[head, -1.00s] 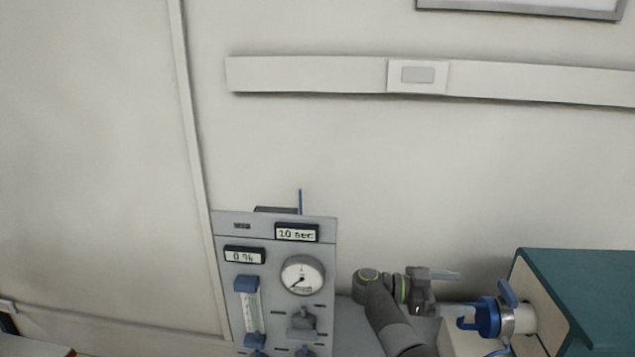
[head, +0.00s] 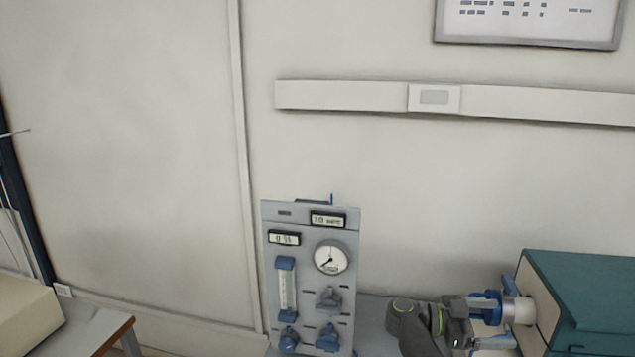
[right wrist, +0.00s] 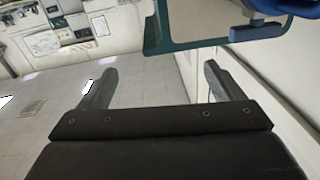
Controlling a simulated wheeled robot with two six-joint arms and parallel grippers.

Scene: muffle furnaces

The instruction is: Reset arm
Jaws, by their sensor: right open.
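My right gripper (head: 497,322) is at the lower right of the head view, its fingers pointing right toward the furnace. It is open, with a gap between its two fingers. In the head view the fingertips overlap the blue clamp (head: 508,287) and pale tube end on the furnace's side; I cannot tell whether they touch. The right wrist view shows both fingers (right wrist: 160,82) spread wide with nothing between them. The teal and cream furnace (head: 590,285) stands at the lower right. My left gripper is not in view.
A grey control panel (head: 312,235) with a dial, displays and blue knobs stands left of my right arm. A wall rail (head: 375,97) runs behind. A table edge (head: 105,338) shows at the lower left. The right wrist view shows open floor (right wrist: 150,85) beyond the fingers.

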